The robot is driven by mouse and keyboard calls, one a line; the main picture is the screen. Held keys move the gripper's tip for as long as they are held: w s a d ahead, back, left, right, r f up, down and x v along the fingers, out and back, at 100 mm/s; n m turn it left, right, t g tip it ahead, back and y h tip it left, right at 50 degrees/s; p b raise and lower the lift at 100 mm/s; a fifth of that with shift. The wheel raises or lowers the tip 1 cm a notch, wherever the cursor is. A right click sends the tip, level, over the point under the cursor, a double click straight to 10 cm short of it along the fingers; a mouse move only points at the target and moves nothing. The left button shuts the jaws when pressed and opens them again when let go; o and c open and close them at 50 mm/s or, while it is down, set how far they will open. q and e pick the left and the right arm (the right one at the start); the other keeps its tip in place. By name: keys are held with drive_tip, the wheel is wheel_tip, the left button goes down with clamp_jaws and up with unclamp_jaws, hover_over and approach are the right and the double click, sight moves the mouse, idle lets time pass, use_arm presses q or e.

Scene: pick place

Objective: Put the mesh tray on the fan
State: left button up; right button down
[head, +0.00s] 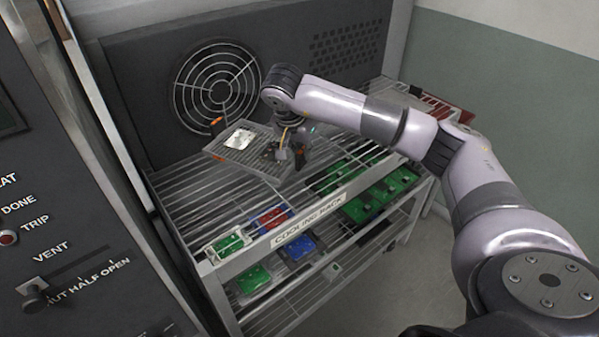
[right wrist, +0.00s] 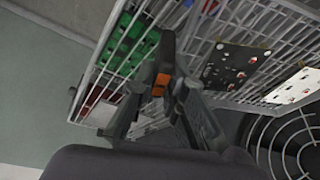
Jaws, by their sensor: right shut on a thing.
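The mesh tray (head: 228,157) is a flat wire tray with orange bits at its edge. A whitish board (head: 240,138) lies on it, and it also shows in the right wrist view (right wrist: 295,86). My right gripper (head: 287,153) is shut on the tray's right side, tilted over the rack's top shelf. I cannot tell whether the tray touches the shelf. The gripper's dark fingers with an orange patch show in the right wrist view (right wrist: 170,90). The round fan (head: 217,87) sits in the dark back panel, behind the tray; its grille shows in the right wrist view (right wrist: 290,148). My left gripper is out of view.
The wire cooling rack (head: 190,195) carries green boards (head: 380,195), a red board (head: 272,217) and a blue board (head: 300,247) on its shelves. A control panel (head: 60,200) with a vent slider stands close on the left. A wall (head: 520,110) bounds the right.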

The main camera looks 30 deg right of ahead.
sight(302, 165)
drive_tip(key=f, duration=0.4)
drive_tip(key=shift+w+f+p, duration=0.1)
drive_tip(key=shift+w+p, duration=0.1)
drive_tip(key=shift+p, duration=0.15)
drive_tip(key=shift+s+f, duration=0.1)
drive_tip(key=shift+f, duration=0.15)
wheel_tip(302, 165, down, 4)
drive_tip(key=shift+r+p, duration=0.25)
drive_tip(key=shift+p, duration=0.25)
drive_tip(key=shift+f, duration=0.25)
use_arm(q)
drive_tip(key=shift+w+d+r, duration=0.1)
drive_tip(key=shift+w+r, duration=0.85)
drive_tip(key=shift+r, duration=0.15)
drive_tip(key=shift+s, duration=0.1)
use_arm(e)
drive_tip(key=shift+f, duration=0.2)
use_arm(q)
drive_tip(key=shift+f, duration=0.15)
use_arm(e)
drive_tip(key=c, duration=1.6)
unclamp_jaws()
drive_tip(key=shift+c, duration=0.2)
drive_tip(key=shift+r, duration=0.1)
